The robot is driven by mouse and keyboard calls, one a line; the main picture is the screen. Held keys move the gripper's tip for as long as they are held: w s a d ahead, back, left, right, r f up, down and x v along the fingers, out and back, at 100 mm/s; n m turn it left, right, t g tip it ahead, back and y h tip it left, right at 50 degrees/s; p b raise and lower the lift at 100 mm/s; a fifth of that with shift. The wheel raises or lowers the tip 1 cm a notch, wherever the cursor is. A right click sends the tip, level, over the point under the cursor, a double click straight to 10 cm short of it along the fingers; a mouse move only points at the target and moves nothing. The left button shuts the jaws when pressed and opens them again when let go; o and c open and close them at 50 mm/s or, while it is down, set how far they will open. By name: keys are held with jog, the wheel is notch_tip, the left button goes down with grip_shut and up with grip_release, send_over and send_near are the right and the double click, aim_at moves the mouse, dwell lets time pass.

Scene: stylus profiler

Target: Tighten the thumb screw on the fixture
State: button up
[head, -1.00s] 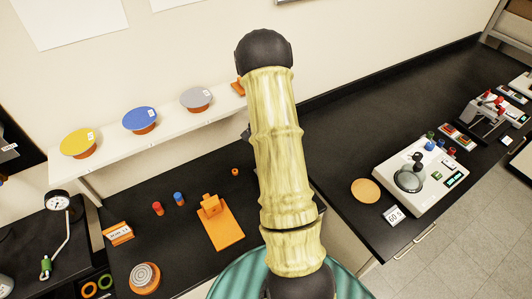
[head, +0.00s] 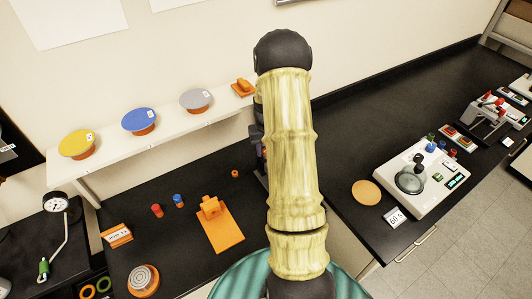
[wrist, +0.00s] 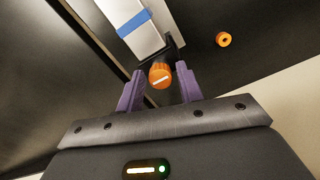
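In the wrist view an orange thumb screw (wrist: 160,77) with a white line across its face sits at the end of a black bracket under a white and blue-banded fixture (wrist: 135,22). My gripper (wrist: 159,68) has its two purple fingers on either side of the screw. The fingers look apart, with narrow gaps beside the screw; contact is not clear. In the head view my arm covers the fixture and most of the gripper; only a dark edge shows to the left of the arm.
A small orange ring (wrist: 223,40) lies on the black bench; it also shows in the head view (head: 235,173). An orange stand (head: 220,232) and red and blue pegs (head: 178,200) are left of my arm. A white instrument (head: 420,177) stands to the right.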

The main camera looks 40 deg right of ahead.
jog(key=n, duration=0.3)
jog(key=shift+n, duration=0.4)
jog(key=shift+w, duration=0.1)
grip_shut()
jog(key=shift+m, duration=0.5)
jog(key=shift+o, duration=1.2)
grip_release()
jog(key=shift+r+p, duration=0.1)
jog(key=shift+p, duration=0.2)
jog(key=shift+c, duration=0.3)
